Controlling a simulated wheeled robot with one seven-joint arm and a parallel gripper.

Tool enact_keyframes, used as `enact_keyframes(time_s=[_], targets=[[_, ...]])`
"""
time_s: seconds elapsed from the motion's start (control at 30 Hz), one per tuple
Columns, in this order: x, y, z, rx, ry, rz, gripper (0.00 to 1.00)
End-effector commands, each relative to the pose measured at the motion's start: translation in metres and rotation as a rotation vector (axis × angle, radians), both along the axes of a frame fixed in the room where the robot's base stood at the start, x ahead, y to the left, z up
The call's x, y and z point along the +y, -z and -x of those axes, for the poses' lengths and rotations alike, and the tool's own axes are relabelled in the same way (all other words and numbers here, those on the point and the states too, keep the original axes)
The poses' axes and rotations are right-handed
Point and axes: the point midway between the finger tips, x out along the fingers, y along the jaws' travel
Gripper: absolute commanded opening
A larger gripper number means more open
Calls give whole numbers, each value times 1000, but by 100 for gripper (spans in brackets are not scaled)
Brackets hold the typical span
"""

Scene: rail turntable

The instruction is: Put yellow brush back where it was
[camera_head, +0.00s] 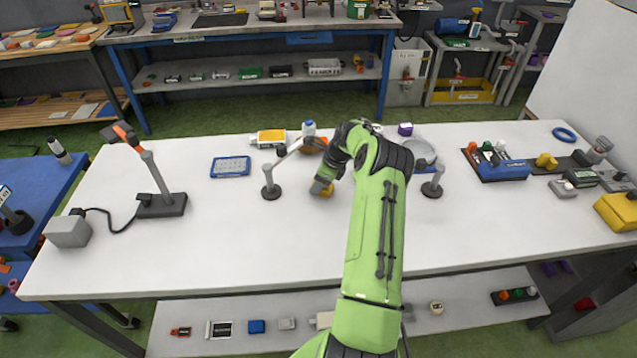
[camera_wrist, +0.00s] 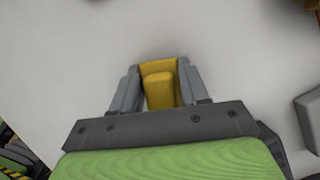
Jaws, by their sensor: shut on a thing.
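The yellow brush (camera_head: 325,191) is low over or on the white table (camera_head: 240,235), near the middle of the head view; I cannot tell whether it touches the top. In the wrist view the yellow brush (camera_wrist: 159,88) sits between the two grey fingers. My gripper (camera_head: 321,186) points down and is shut on it. It also shows in the wrist view (camera_wrist: 157,92). My arm hides part of the table behind the brush.
A rail on two grey posts (camera_head: 271,188) stands close behind and left of my gripper, its other post (camera_head: 432,187) to the right. A grey round disc (camera_head: 420,152) lies behind my arm. The front table area is clear.

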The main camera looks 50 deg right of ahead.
Motion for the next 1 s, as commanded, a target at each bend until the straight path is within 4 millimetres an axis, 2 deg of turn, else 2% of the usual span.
enact_keyframes(time_s=[0.2,0.23,0.37,0.63,0.73,0.87,1.0], targets=[[0,3,0,0,0,0,20],[0,3,0,0,-1,0,49],[0,2,0,0,0,0,69],[0,1,0,0,-1,0,70],[-2,-8,2,-1,1,2,70],[-8,-36,13,-2,2,4,70],[-15,-72,26,-3,1,3,70]])
